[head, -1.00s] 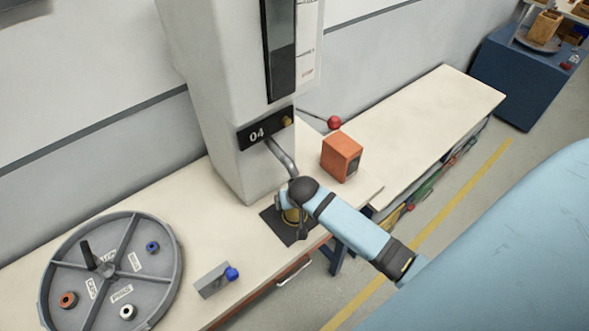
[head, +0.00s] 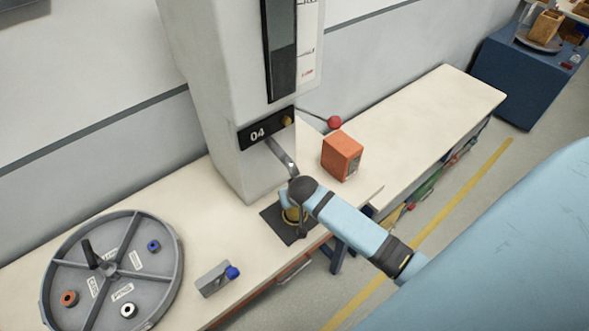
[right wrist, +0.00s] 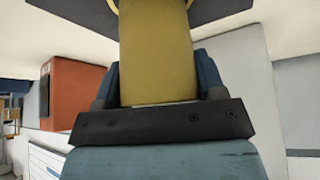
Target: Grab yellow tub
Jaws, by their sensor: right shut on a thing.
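The yellow tub (head: 293,216) stands on a black mat (head: 270,221) under the grey spout of the dispenser column, mostly hidden behind my right wrist. In the right wrist view the yellow tub (right wrist: 157,50) fills the space between the blue fingers. My right gripper (right wrist: 157,75) is shut on it, with one finger on each side. In the head view my right gripper (head: 291,206) is down at the mat, and its fingers are largely hidden. I cannot tell any gap between tub and mat. My left gripper is not in view.
The dispenser column (head: 225,110) marked 04 rises right behind the mat, with a red-knobbed lever (head: 334,122). An orange box (head: 342,157) stands close on the right. A round divided tray (head: 70,257) and a small grey block (head: 214,279) are on the left.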

